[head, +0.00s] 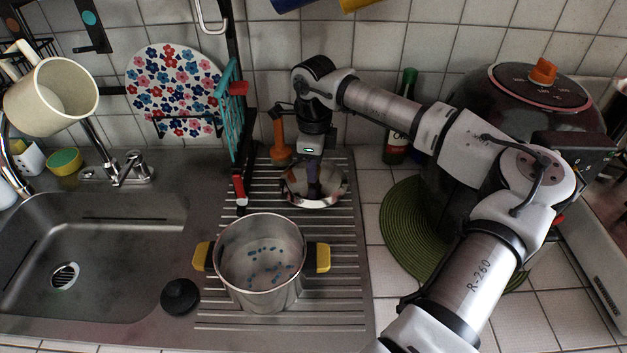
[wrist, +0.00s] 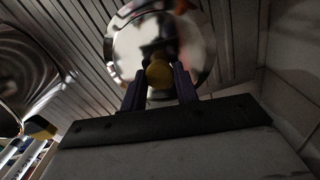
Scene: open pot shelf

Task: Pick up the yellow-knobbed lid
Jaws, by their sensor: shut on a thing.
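The lid (head: 331,190) is a round, shiny metal disc on the ribbed drainboard, behind the pot. In the wrist view the lid (wrist: 198,48) shows beyond my fingers, with its yellow knob (wrist: 158,76) between them. My gripper (head: 313,186) points down over the lid and is shut on the knob; it also shows in the wrist view (wrist: 160,82). In the head view my gripper hides the knob. I cannot tell whether the lid touches the drainboard. The open steel pot (head: 261,295) with yellow handles stands in front of the lid, with small blue bits inside.
The sink (head: 90,245) lies to the left, with a black stopper (head: 180,297) beside it. A dish rack part (head: 235,130) rises left of my gripper. A green bottle (head: 401,115), a green round mat (head: 408,235) and a dark domed appliance (head: 510,120) are to the right.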

